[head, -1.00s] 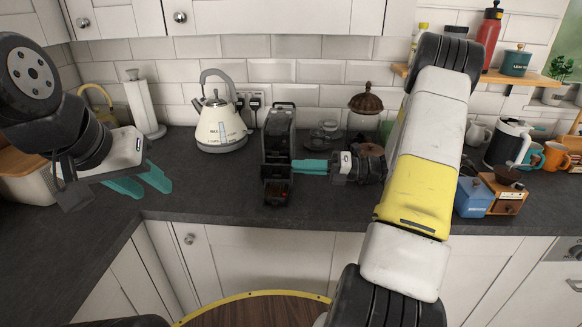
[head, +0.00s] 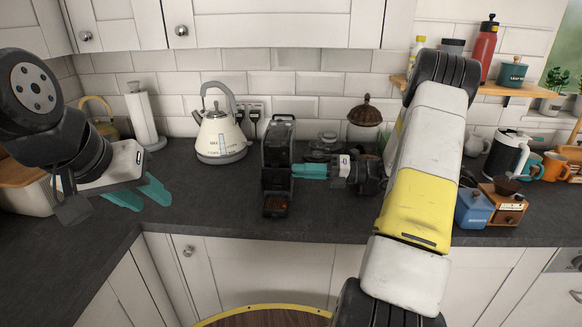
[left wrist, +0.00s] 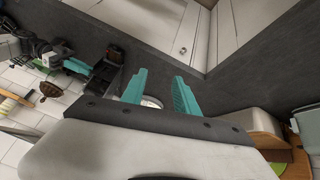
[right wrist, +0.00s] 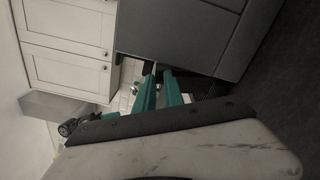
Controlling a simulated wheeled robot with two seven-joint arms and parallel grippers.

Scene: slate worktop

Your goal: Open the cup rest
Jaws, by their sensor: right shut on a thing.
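In the right wrist view the fingers (right wrist: 160,91) meet a dark grey panel (right wrist: 180,35). My left gripper (head: 140,193) is open and empty, left of the machine.
A cream kettle (head: 220,137) stands left of the machine, with a paper towel holder (head: 143,115) further left. A blue tin (head: 473,207) and wooden grinder (head: 504,205) are right. Worktop front-left is clear.

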